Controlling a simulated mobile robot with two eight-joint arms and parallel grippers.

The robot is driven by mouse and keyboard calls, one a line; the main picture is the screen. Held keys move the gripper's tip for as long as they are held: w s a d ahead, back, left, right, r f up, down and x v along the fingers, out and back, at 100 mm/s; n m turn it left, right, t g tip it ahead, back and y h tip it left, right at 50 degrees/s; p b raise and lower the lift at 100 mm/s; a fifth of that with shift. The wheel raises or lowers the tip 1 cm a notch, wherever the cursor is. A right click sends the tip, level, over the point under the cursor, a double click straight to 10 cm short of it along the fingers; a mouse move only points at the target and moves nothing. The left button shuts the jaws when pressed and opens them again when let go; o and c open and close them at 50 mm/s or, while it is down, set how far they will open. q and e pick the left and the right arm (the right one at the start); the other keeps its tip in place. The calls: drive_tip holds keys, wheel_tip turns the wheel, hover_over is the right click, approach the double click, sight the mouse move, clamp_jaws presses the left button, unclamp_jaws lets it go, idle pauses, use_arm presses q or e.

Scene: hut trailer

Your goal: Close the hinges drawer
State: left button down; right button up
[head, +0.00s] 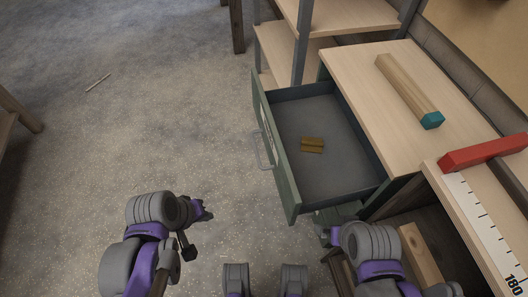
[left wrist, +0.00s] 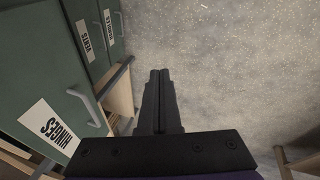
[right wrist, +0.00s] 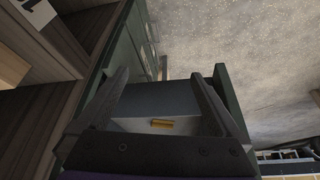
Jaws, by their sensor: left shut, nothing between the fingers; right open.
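The hinges drawer is pulled well out of its cabinet, and its green front (head: 280,160) faces left in the head view. A brass hinge (head: 312,145) lies on its grey floor. In the left wrist view the drawer front (left wrist: 30,75) shows an upside-down HINGES label and a grey handle (left wrist: 85,106). My left gripper (left wrist: 160,75) is shut and empty, apart from the front and handle, over the floor side. My right gripper (right wrist: 158,78) is open and empty, with the drawer and the brass hinge seen between its fingers.
A wood block with a teal end (head: 408,90) lies on the cabinet top. A red bar (head: 484,152) and a ruler (head: 480,225) lie at the right. Other labelled drawer fronts (left wrist: 85,35) appear shut. The floor (head: 130,120) left of the drawer is mostly clear.

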use_arm(q)
drive_tip(key=w+d+r+n+g+h, duration=0.1)
drive_tip(key=w+d+r+n+h, duration=0.15)
drive_tip(key=w+n+h, duration=0.45)
drive_tip(key=n+h, duration=0.2)
drive_tip(key=n, duration=0.7)
approach(273, 161)
drive_tip(key=shift+t, duration=0.4)
drive_tip(key=b+x, duration=0.2)
drive_tip(key=x, duration=0.1)
drive_tip(key=b+x, duration=0.1)
drive_tip(key=x, duration=0.1)
drive_tip(key=shift+s+d+f, duration=0.1)
drive_tip(key=shift+s+f, duration=0.2)
drive_tip(key=shift+w+d, duration=0.15)
drive_tip(key=shift+d, duration=0.3)
drive_tip(key=w+d, duration=0.2)
drive_tip(key=d, duration=0.5)
drive_tip(key=w+d, duration=0.2)
drive_tip(key=d, duration=0.5)
drive_tip(key=w+d, duration=0.2)
drive_tip(key=d, duration=0.6)
drive_tip(key=shift+d+r, duration=0.15)
drive_tip(key=shift+d, duration=0.05)
drive_tip(key=shift+d+h, duration=0.1)
drive_tip(key=shift+h, duration=0.2)
